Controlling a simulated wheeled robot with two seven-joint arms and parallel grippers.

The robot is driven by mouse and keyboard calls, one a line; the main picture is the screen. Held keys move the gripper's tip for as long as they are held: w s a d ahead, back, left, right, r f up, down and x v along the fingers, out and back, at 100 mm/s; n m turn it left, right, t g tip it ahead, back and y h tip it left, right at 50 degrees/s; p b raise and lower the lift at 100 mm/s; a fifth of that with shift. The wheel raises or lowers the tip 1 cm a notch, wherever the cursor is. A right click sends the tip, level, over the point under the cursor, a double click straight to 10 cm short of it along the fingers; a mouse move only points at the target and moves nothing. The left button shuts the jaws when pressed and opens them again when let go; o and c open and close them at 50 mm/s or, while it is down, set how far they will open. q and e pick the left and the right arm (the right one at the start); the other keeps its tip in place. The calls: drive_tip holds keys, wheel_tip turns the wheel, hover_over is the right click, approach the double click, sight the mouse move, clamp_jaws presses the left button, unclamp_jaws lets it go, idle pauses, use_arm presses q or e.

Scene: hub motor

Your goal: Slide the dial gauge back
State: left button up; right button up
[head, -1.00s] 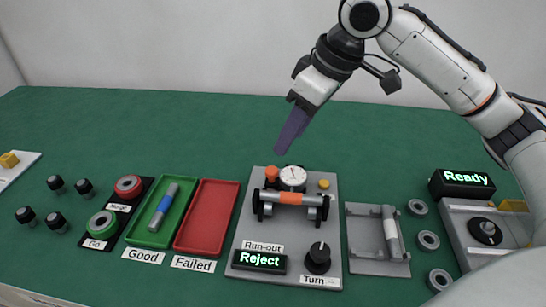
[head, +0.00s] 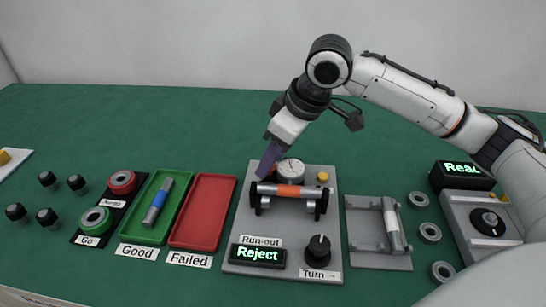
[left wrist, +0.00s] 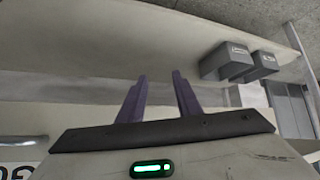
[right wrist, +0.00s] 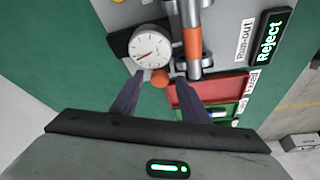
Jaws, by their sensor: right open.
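The dial gauge (head: 291,171) has a round white face and sits at the back of the grey run-out plate (head: 328,228). It shows large in the right wrist view (right wrist: 150,48), with its orange knob (right wrist: 160,79) beside it. My right gripper (head: 266,172) is over the back left of the plate, at the orange knob, which it hides in the head view. In the right wrist view its fingers (right wrist: 160,85) are apart, one on each side of the knob. My left gripper (left wrist: 160,85) shows only in its own wrist view, fingers apart and empty, away from the table.
A shaft with an orange band (head: 290,190) rests on two black supports in front of the gauge. The display (head: 258,256) reads "Reject", beside a black turn knob (head: 318,249). A red tray (head: 203,214) and a green tray (head: 137,228) lie left. The table behind is clear.

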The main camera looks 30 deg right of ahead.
clamp_jaws()
drive_tip(key=shift+w+d+r+p, duration=0.2)
drive_tip(key=shift+w+r+p, duration=0.05)
drive_tip(key=shift+p, duration=0.3)
drive_tip(key=shift+w+d+p, duration=0.6)
drive_tip(key=shift+w+p, duration=0.2)
drive_tip(key=shift+p, duration=0.2)
drive_tip(key=shift+w+d, duration=0.2)
use_arm(q)
drive_tip(key=shift+s+a+r, duration=0.35)
drive_tip(key=shift+a+r, duration=0.2)
drive_tip(key=shift+r, duration=0.15)
use_arm(e)
drive_tip(key=shift+w+d+f, duration=0.1)
drive_tip(key=shift+w, duration=0.05)
drive_tip(key=shift+c, duration=0.6)
unclamp_jaws()
use_arm(q)
drive_tip(key=shift+w+r, duration=0.1)
use_arm(e)
drive_tip(key=shift+o, duration=0.6)
drive_tip(key=shift+f, duration=0.1)
